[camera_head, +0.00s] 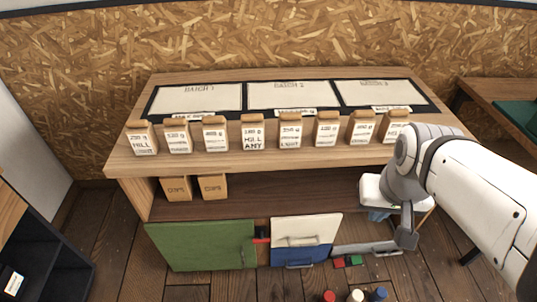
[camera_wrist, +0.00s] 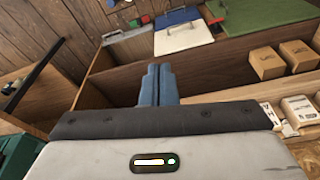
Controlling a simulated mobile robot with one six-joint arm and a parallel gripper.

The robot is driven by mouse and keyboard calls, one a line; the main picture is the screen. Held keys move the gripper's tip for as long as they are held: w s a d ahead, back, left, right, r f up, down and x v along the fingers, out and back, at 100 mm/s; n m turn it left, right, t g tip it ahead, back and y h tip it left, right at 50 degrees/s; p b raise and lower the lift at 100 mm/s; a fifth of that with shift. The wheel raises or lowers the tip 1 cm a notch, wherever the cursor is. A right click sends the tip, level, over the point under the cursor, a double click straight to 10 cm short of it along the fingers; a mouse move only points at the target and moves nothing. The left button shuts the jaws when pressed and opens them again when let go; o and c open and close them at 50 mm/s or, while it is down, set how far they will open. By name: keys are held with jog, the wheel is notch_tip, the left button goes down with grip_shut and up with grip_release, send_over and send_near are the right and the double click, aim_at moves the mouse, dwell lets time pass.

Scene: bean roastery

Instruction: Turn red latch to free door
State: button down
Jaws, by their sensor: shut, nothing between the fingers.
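In the wrist view the red latch (camera_wrist: 213,19) is small at the top, beside the green door (camera_wrist: 265,14) and the white door (camera_wrist: 184,36). My gripper (camera_head: 378,215) is at the right end of the lower shelf, well to the right of the latch and apart from it. Its blue fingers (camera_wrist: 158,82) are shut and empty in the wrist view.
A blue panel (camera_head: 300,254) is below the white door, and a grey panel (camera_head: 365,248) lies to its right. Several labelled bags (camera_head: 253,132) line the counter. Two cardboard boxes (camera_head: 176,188) sit on the shelf. Small red and green pieces (camera_head: 347,262) are near the floor.

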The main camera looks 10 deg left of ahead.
jog(key=shift+s, duration=0.1)
jog(key=n+b, duration=0.3)
jog(key=b, duration=1.7)
send_over(255, 241)
jog(key=s, duration=0.3)
jog(key=s+f+x, duration=0.1)
jog(key=s+x, duration=0.2)
jog(key=x, duration=1.2)
jog(key=s+f+x, duration=0.1)
jog(key=s+x, duration=0.3)
jog(key=x, duration=1)
jog(key=s+x, duration=0.3)
jog(key=x, duration=1.2)
jog(key=shift+s+d+r, duration=0.1)
jog(key=shift+d, duration=0.2)
jog(key=b+x, duration=0.1)
jog(key=x, duration=0.3)
jog(key=b+x, duration=0.1)
jog(key=x, duration=0.4)
jog(key=b+x, duration=0.1)
jog(key=x, duration=0.4)
jog(key=shift+s+a, duration=0.25)
jog(key=shift+a, duration=0.05)
